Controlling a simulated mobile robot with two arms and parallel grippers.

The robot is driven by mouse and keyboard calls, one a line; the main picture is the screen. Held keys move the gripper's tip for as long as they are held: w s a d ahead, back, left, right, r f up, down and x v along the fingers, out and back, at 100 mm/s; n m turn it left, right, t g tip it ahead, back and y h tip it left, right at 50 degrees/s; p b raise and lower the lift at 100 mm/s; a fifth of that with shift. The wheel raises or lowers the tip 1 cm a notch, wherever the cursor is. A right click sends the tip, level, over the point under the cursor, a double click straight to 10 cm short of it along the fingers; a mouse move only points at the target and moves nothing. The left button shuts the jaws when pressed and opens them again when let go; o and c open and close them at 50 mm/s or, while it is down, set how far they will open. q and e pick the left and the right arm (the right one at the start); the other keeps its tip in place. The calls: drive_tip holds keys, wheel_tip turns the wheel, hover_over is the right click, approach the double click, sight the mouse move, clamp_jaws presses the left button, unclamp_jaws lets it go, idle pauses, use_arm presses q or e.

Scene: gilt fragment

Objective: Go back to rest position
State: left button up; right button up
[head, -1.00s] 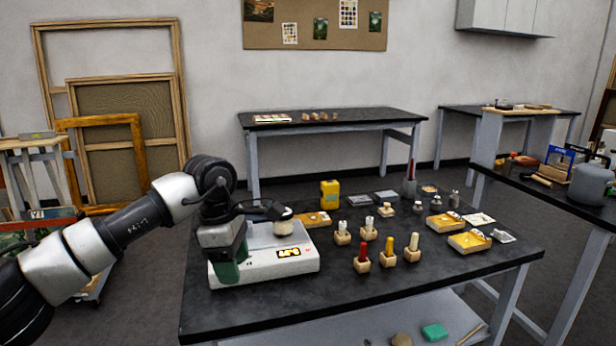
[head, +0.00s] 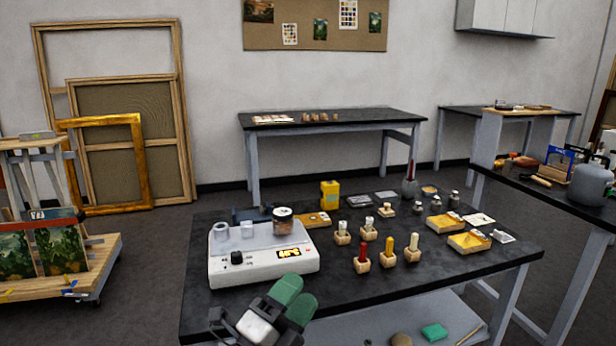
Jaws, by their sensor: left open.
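My left gripper (head: 294,301) is low in the head view, in front of the white device with a lit display (head: 262,262). Its two green-tipped fingers are open and hold nothing visible. Most of my left arm is out of the picture. My right gripper is not in view.
The black worktable (head: 420,290) holds several wooden blocks with coloured sticks (head: 387,254), shallow yellow trays (head: 469,242) and a yellow container (head: 329,194). A cart with paintings (head: 60,250) stands at the left. Floor between cart and table is clear.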

use_arm(q)
drive_tip(key=s+a+f+n+g+y, duration=0.3)
drive_tip(key=s+a+f+n+y, duration=0.1)
drive_tip(key=a+f+n+y, duration=0.4)
drive_tip(key=s+a+f+n+g+y, duration=0.2)
drive_tip(key=s+a+f+n+y, duration=0.3)
drive_tip(key=f+n, duration=0.5)
drive_tip(key=s+a+f+n+g+y, duration=0.1)
drive_tip(key=s+a+f+n+g, duration=0.3)
drive_tip(key=s, duration=0.5)
drive_tip(key=s+a+f+n+g, duration=0.1)
drive_tip(key=s+a+f+g, duration=0.1)
drive_tip(key=s+f+g, duration=0.55)
wheel_tip(320, 180, down, 20)
drive_tip(key=s+p, duration=0.3)
drive_tip(key=p, duration=0.1)
drive_tip(key=s+a+f+p, duration=0.2)
drive_tip(key=s+f+p, duration=0.1)
drive_tip(key=s+f, duration=0.9)
drive_tip(key=s, duration=0.3)
drive_tip(key=shift+a+m+y, duration=0.3)
drive_tip(key=shift+a, duration=0.05)
